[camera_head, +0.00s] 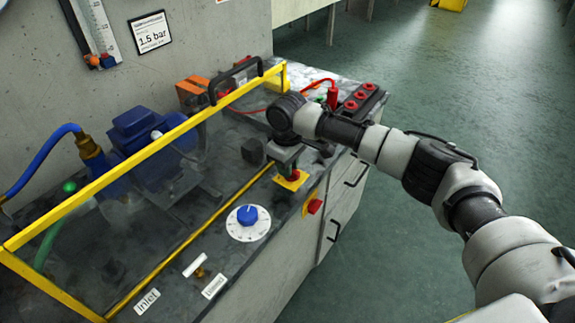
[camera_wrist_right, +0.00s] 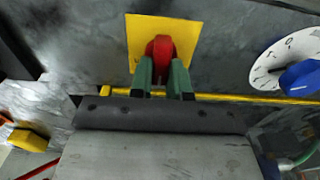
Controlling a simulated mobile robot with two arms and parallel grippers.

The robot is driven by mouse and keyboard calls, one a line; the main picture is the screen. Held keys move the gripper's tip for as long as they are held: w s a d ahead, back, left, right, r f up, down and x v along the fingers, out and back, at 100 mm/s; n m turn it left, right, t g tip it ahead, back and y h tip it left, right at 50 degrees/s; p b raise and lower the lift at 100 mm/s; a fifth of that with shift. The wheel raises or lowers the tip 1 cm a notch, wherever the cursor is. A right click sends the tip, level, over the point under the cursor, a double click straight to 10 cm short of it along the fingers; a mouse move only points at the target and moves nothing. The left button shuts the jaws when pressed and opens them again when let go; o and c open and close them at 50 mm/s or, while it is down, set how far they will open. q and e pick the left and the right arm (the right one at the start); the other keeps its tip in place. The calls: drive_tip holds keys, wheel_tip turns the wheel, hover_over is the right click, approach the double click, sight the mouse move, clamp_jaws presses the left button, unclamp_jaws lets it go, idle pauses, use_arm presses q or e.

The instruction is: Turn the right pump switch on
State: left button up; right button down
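The pump switch is a red handle (camera_wrist_right: 160,48) on a square yellow plate (camera_wrist_right: 182,32); the plate also shows in the head view (camera_head: 291,181) on the bench top. My right gripper (camera_wrist_right: 162,75) is over it from above, its green fingers on either side of the red handle. The handle fills the gap between the fingertips, which look closed on it. In the head view the right gripper (camera_head: 287,166) hides most of the handle. The handle's setting cannot be read. My left gripper is in neither view.
A blue knob (camera_head: 247,214) on a white dial stands left of the switch. A red switch (camera_head: 315,206) sits on the bench's front edge. A clear guard with a yellow frame (camera_head: 150,155) covers the blue pump (camera_head: 140,135). Red sockets (camera_head: 360,95) stand behind.

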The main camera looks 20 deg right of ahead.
drive_tip(key=shift+r+p, duration=0.15)
drive_tip(key=shift+p, duration=0.45)
drive_tip(key=m+p, duration=0.3)
drive_tip(key=p, duration=0.1)
drive_tip(key=m+p, duration=0.3)
drive_tip(key=p, duration=0.2)
drive_tip(key=m+p, duration=0.4)
drive_tip(key=shift+d+r+p, duration=0.1)
drive_tip(key=shift+d+p, duration=0.3)
drive_tip(key=m+p, duration=0.2)
drive_tip(key=m, duration=0.1)
drive_tip(key=shift+d+m+p, duration=0.15)
drive_tip(key=shift+m+p, duration=0.2)
drive_tip(key=shift+m, duration=0.05)
drive_tip(key=shift+d+f+m+p, duration=0.15)
drive_tip(key=shift+m+p, duration=0.4)
drive_tip(key=shift+m, duration=0.5)
drive_tip(key=shift+d+f+m+p, duration=0.1)
drive_tip(key=shift+m+p, duration=0.45)
drive_tip(key=shift+m, duration=0.5)
drive_tip(key=c, duration=1.1)
unclamp_jaws()
drive_tip(key=shift+s, duration=0.1)
drive_tip(key=shift+r, duration=0.15)
